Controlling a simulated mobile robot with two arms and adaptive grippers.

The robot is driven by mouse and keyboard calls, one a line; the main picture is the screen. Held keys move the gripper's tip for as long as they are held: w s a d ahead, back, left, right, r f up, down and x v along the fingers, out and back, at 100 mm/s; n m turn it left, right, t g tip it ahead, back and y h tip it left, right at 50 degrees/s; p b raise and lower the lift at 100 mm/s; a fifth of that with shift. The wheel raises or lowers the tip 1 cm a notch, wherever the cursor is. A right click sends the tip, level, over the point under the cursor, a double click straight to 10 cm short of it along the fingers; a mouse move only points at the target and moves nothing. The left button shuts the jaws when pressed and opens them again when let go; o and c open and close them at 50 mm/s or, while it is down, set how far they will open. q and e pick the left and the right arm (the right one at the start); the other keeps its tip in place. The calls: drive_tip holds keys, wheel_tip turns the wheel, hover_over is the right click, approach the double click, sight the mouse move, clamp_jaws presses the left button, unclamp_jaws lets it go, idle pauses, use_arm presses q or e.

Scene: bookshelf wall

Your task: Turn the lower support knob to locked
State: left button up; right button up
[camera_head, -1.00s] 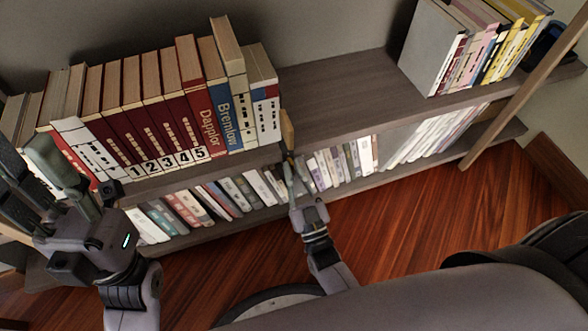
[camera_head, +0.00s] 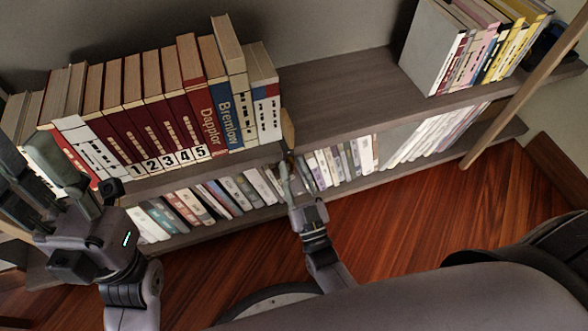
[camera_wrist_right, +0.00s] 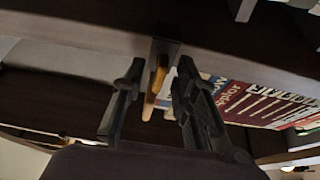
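My right gripper (camera_wrist_right: 156,78) is open, with one dark finger on each side of the knob and a visible gap at the left finger. My left gripper (camera_head: 38,160) looks open and empty, in front of the books at the left.
Red numbered books (camera_head: 150,130) stand on the upper shelf (camera_head: 330,95), left of a bare stretch. More books (camera_head: 430,60) stand at its right end. The lower shelf holds a row of books (camera_head: 235,190) close behind the right gripper. A wooden post (camera_head: 530,85) slants at the right.

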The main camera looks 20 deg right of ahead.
drive_tip(key=v, duration=1.2)
idle(0.5)
